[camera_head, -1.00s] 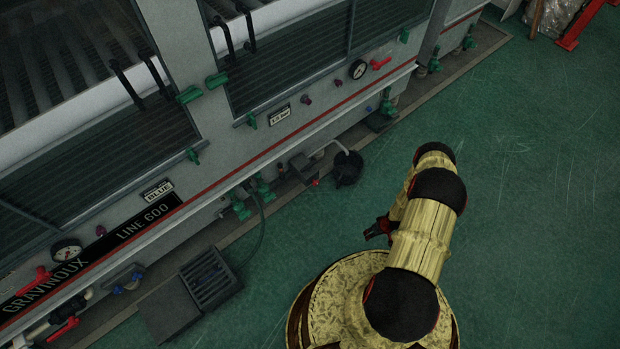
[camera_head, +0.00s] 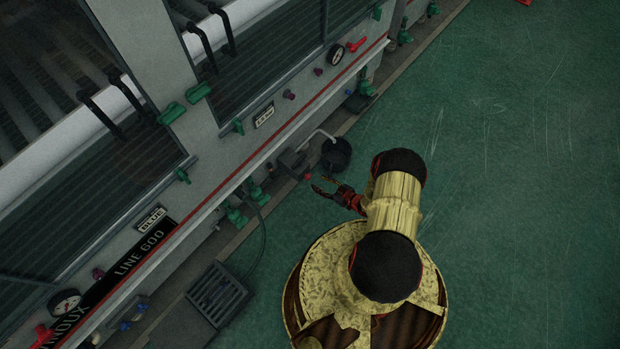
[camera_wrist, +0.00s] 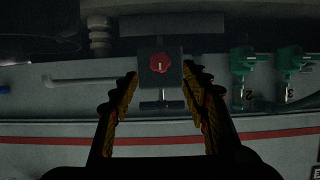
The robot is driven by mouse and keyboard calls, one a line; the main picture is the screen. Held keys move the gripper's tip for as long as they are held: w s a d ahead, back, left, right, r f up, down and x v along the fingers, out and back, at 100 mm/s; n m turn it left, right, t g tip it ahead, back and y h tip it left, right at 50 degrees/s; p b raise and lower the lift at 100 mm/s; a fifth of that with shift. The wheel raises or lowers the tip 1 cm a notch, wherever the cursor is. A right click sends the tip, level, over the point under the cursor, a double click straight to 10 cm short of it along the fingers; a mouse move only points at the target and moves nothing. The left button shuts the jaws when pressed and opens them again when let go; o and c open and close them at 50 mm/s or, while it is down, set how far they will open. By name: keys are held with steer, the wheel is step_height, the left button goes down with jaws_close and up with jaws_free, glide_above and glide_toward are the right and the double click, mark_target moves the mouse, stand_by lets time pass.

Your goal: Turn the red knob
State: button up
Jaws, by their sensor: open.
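The red knob (camera_wrist: 159,63) is round with a pale mark. It sits on a dark grey box (camera_wrist: 172,79) in the middle of the wrist view. In the head view the knob (camera_head: 308,176) is a small red spot on the box (camera_head: 292,161) low on the machine's side. My gripper (camera_wrist: 160,78) is open and empty, its fingers appearing left and right of the box, with the knob in line between the tips. The head view shows my gripper (camera_head: 318,184) close to the knob; whether they touch cannot be told.
Green valves (camera_wrist: 243,62) stand right of the box in the wrist view. A black bucket (camera_head: 336,154) with a pale pipe is beside the box. A dark floor grate (camera_head: 218,293) lies at lower left. A red lever (camera_head: 357,44) sits higher on the machine. Green floor is open to the right.

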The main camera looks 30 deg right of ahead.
mark_target(310, 178)
steer(key=b+x, duration=0.2)
steer(key=x, duration=0.5)
steer(key=shift+f, duration=0.15)
steer(key=shift+c, duration=0.4)
steer(key=c, duration=1.1)
